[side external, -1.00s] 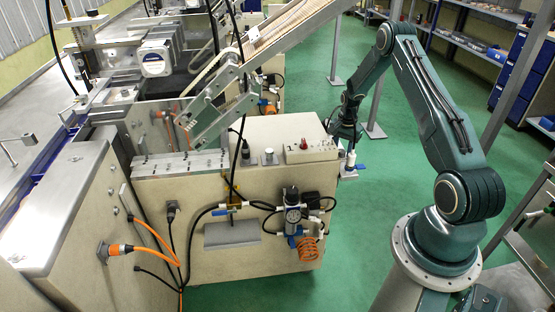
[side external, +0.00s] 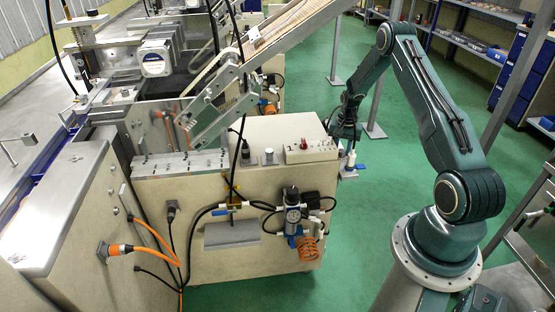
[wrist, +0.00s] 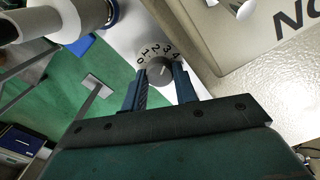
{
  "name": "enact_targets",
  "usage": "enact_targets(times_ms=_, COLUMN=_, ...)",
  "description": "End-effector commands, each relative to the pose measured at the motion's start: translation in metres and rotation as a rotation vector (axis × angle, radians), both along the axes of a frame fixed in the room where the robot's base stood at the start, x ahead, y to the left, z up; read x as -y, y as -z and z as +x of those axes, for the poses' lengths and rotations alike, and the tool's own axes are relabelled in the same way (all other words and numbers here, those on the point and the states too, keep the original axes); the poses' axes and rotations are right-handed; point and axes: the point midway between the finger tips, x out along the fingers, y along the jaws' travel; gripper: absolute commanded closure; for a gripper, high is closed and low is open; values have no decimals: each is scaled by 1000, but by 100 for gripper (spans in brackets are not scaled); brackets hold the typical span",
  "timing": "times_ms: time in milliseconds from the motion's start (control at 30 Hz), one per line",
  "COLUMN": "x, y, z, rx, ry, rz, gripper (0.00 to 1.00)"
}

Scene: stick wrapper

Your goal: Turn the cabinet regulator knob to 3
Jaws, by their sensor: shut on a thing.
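The grey round regulator knob (wrist: 159,76) shows in the wrist view, below a pale dial plate (wrist: 157,52) printed with 0, 1, 2, 3 and 4. A short light mark on the knob slants to the upper right, roughly toward the high-number end; the exact number is hard to read. My gripper (wrist: 159,84) has one dark blue finger on each side of the knob and is shut on it. In the side view my gripper (side external: 347,136) is at the right end of the cabinet (side external: 255,250), where the knob is hidden.
A white fitting with a blue handle (side external: 350,164) is close below my gripper. A control box (side external: 311,152) with a red knob stands on the cabinet top. An inclined conveyor (side external: 290,38) passes above.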

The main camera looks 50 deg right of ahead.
Motion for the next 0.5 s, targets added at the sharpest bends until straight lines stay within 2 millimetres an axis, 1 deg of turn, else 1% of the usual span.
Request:
enact_targets(times_ms=233, x=0, y=-1, z=0, rx=0, ry=-2, rz=0, gripper=94)
enact_targets(times_ms=267, x=0, y=-1, z=0, rx=0, ry=-2, rz=0, gripper=70)
enact_targets(times_ms=300, x=0, y=-1, z=0, rx=0, ry=-2, rz=0, gripper=62)
enact_targets(times_ms=500, x=0, y=0, z=0, rx=0, ry=-1, rz=0, gripper=62)
